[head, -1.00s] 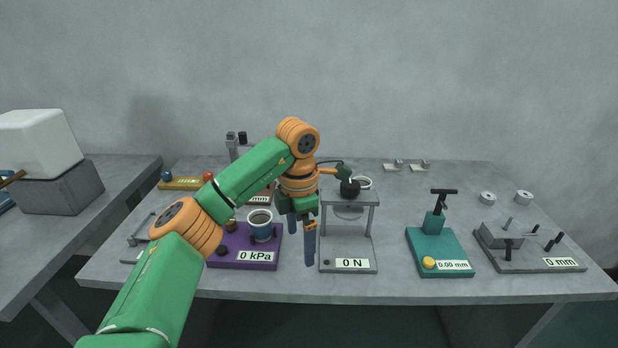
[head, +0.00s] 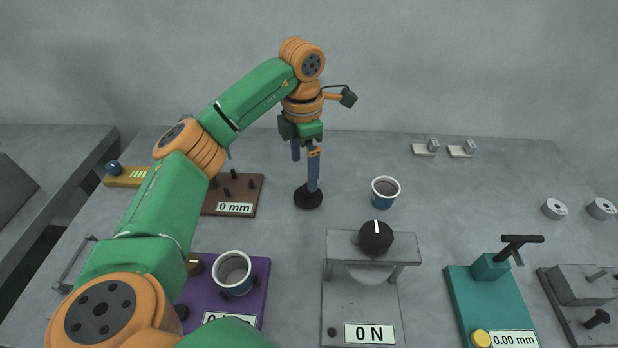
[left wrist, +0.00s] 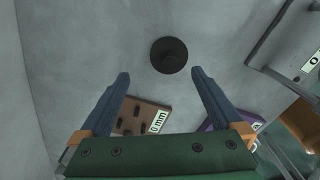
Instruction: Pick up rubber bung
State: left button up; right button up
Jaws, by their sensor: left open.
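The rubber bung appears to be the black round piece (head: 308,197) on the grey table, behind the force press. In the left wrist view the gripper (left wrist: 160,73) is open and empty. The bung lies just beyond the fingertips in that picture. The exact height gap is hard to tell. My right gripper is not in view.
A force press (head: 362,310) reading 0 N stands in front of the bung. A blue cup (head: 384,192) stands to its right, and another cup (head: 233,272) is on the purple base (head: 258,290). A brown "0 mm" block (head: 250,190) is at left. Table behind the bung is clear.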

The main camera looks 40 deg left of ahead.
aim_at(308, 193)
pick_arm(q)
jog(key=f, duration=0.1)
jog(key=d+f, duration=0.1)
jog(key=f, duration=0.1)
jog(key=s+f, duration=0.1)
jog(key=f, duration=0.1)
jog(key=shift+d+p, duration=0.25)
jog(key=shift+p, duration=0.15)
jog(key=shift+w+a+f, duration=0.15)
jog(key=shift+f, duration=0.2)
jog(key=shift+r, duration=0.1)
jog(key=c, duration=1.2)
